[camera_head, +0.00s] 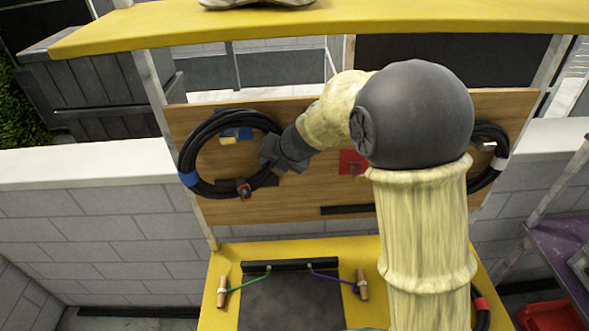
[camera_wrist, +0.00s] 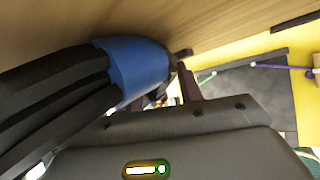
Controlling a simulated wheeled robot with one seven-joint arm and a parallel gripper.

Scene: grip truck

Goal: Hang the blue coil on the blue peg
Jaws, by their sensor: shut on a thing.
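The blue coil (camera_head: 190,150) is a loop of black cable with a blue band. It is upright in front of the left part of the wooden board. The blue peg (camera_head: 229,139), a light stub by a blue patch, shows inside the loop near its top. I cannot tell whether the cable rests on it. My gripper (camera_head: 270,155) is at the right side of the loop, shut on the coil; its fingertips are mostly hidden. In the wrist view the coil's blue band (camera_wrist: 138,66) and black strands lie close in front of my gripper, near the board.
The wooden board (camera_head: 300,190) stands behind. A red patch (camera_head: 352,162) is in its middle, partly behind my arm. Another black coil (camera_head: 499,158) with a white band hangs at the right. A yellow shelf (camera_head: 300,22) crosses above; a yellow deck (camera_head: 225,262) lies below.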

